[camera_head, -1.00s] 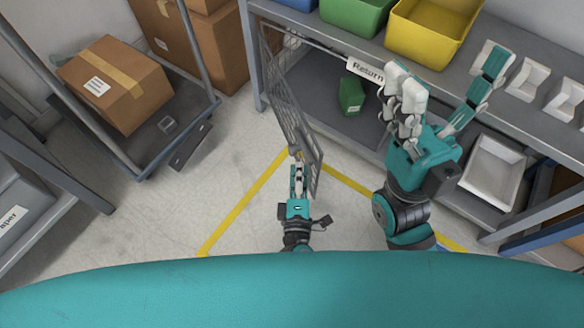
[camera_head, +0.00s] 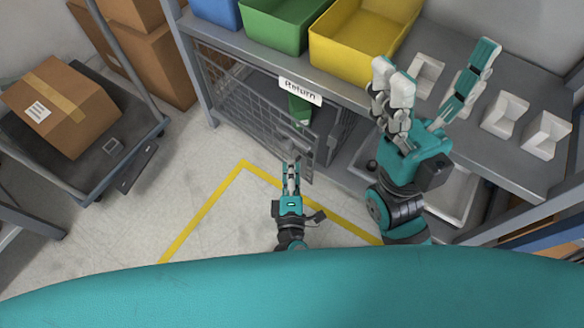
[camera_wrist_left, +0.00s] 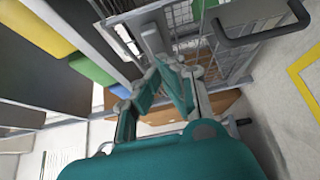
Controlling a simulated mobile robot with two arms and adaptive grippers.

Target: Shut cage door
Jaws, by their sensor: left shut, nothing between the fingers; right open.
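The grey mesh cage door (camera_head: 240,100) hangs below the worktop, hinged at the left post. My left gripper (camera_head: 291,163) is shut and empty at the door's outer face near the free edge; contact cannot be told. In the left wrist view its fingers (camera_wrist_left: 168,88) point toward mesh. My right gripper (camera_head: 432,88) is open and empty above the worktop, away from the door.
Blue, green (camera_head: 285,22) and yellow (camera_head: 365,38) bins and a "Return" label (camera_head: 300,90) are above the door. Several white holders (camera_head: 505,115) stand on the worktop. A cart with a cardboard box (camera_head: 60,105) is at left. The yellow-lined floor (camera_head: 205,215) is clear.

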